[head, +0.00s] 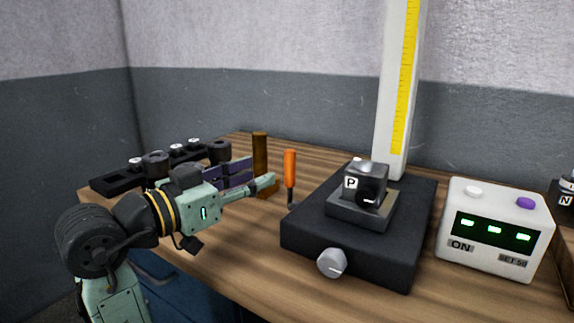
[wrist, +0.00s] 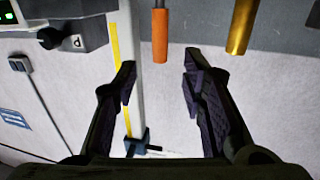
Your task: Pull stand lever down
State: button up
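The stand has a black base (head: 350,235) and a white column with a yellow scale (head: 400,85). Its lever, with an orange handle (head: 290,170), stands upright at the left side of the base. The orange handle also shows at the top of the wrist view (wrist: 160,35). My gripper (head: 272,184) is left of the lever, near the height of its lower part. In the wrist view my gripper (wrist: 159,72) is open and empty. The handle lies ahead of the gap between the fingers, apart from both.
A block marked P (head: 365,190) sits on the stand base, with a grey knob (head: 332,262) in front. A white control box (head: 495,230) with green displays stands right. A brown post (head: 260,165) and a black rack (head: 125,178) are behind my arm.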

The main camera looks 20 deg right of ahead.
aim_at(286, 163)
jog(key=p+x, duration=0.1)
jog(key=x, duration=0.8)
jog(key=shift+w+d+p, duration=0.25)
jog(key=shift+d+p, duration=0.1)
jog(key=shift+c, duration=0.5)
grip_shut()
